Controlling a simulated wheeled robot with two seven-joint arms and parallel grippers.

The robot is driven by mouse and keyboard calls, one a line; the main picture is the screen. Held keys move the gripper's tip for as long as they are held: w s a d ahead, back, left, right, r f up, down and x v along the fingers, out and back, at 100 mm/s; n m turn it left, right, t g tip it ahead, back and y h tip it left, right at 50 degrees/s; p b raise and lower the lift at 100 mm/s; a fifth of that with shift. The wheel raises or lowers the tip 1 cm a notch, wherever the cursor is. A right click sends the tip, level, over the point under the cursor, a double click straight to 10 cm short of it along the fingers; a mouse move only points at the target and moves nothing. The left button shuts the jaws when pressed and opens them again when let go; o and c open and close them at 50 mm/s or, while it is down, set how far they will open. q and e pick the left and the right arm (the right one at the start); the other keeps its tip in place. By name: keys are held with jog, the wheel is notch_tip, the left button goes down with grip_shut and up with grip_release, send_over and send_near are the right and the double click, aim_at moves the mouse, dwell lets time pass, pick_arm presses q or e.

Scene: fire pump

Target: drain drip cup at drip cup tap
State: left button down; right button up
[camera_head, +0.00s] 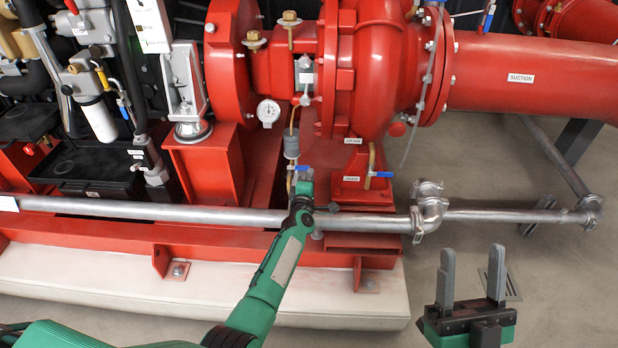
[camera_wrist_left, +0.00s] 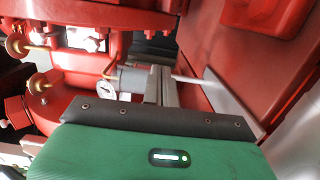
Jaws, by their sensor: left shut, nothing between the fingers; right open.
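The drip cup (camera_head: 291,147) is a small grey cylinder hanging under a thin brass-coloured pipe beside the red pump. Below it is a tap with a blue handle (camera_head: 301,168). My left gripper (camera_head: 304,183) is at this tap, just below the blue handle; its body hides most of its fingers and part of the tap. In the left wrist view its grey fingers (camera_wrist_left: 160,84) are together and empty, close to a grey cylinder that looks like the drip cup (camera_wrist_left: 132,78). Whether they touch the handle I cannot tell. My right gripper (camera_head: 470,276) is open and empty at the lower right.
A second blue-handled tap (camera_head: 378,174), near drain labels, is right of my left gripper. A long grey pipe (camera_head: 150,210) crosses in front of the red base. A pressure gauge (camera_head: 268,111) is left of the cup. The floor (camera_head: 560,270) at right is mostly clear.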

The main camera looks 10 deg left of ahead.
pick_arm(q)
jog(key=shift+w+d+r, duration=0.1)
jog(key=shift+r, duration=0.25)
jog(key=s+p, duration=0.1)
jog(key=s, duration=0.2)
jog(key=s+p, duration=0.1)
jog(key=s, duration=0.2)
jog(key=shift+d+f, duration=0.2)
jog(key=s+p, duration=0.1)
jog(key=s, duration=0.7)
jog(key=shift+d+f+p, duration=0.15)
jog(key=shift+d+p, duration=0.1)
jog(key=shift+p, duration=0.15)
pick_arm(e)
jog(key=a+f+g, duration=0.2)
jog(key=f+g, duration=0.3)
jog(key=f, duration=0.2)
jog(key=a+f+g+h, duration=0.1)
jog(key=a+f+g, duration=0.1)
jog(key=f+g, duration=0.3)
jog(key=shift+w+a+f, duration=0.3)
jog(key=shift+a+f, duration=0.1)
jog(key=shift+f, duration=1.3)
